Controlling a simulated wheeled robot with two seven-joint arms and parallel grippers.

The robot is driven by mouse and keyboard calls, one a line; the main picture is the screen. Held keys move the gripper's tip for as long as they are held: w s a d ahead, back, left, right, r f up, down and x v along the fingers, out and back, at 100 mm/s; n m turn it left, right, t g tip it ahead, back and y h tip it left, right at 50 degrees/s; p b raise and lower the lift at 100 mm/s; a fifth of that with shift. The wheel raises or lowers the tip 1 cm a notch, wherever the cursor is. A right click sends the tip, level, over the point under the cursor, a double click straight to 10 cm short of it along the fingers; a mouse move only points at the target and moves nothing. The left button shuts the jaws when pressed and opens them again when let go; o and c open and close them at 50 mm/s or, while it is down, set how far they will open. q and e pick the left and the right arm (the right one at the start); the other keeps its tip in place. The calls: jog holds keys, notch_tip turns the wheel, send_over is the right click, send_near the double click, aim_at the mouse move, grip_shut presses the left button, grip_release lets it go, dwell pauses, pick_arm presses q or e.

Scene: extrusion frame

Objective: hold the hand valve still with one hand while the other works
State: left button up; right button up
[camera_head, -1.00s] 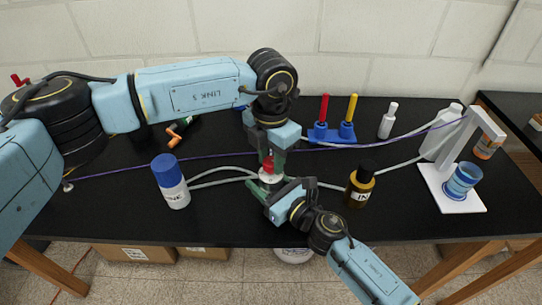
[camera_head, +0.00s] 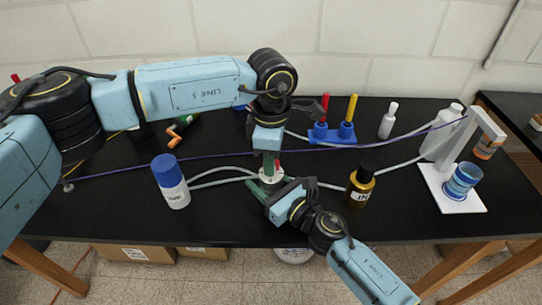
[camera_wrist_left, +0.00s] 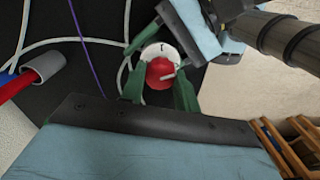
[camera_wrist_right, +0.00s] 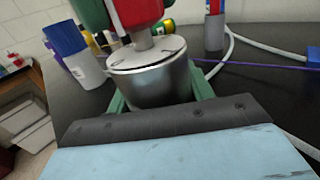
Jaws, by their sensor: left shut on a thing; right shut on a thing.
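The hand valve (camera_head: 270,176) stands on the black table. It has a silver body (camera_wrist_right: 155,85), a white dial (camera_wrist_left: 156,50) with a dark mark, and a red knob (camera_wrist_left: 160,73) with a grey pointer. My left gripper (camera_head: 268,163) comes down from above, its green fingers shut on the red knob. My right gripper (camera_head: 264,187) comes in low from the front right and is shut around the silver body (camera_wrist_right: 155,85), below the dial. In the head view the fingers hide much of the valve.
A blue-capped white bottle (camera_head: 171,182) stands left, an amber bottle (camera_head: 361,187) right. Pale tubes run from the valve area to both sides. A purple cord (camera_head: 220,160) crosses behind. A blue holder (camera_head: 333,134) with red and yellow handles and a white stand (camera_head: 455,196) are farther right.

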pick_arm(q)
jog(key=m, duration=0.5)
jog(key=shift+m, duration=0.3)
dwell(0.4)
jog(key=o, duration=1)
jog(key=shift+r, duration=0.1)
notch_tip(320, 180, up, 12)
jog(key=shift+f, duration=0.1)
pick_arm(e)
jog(key=o, duration=1.1)
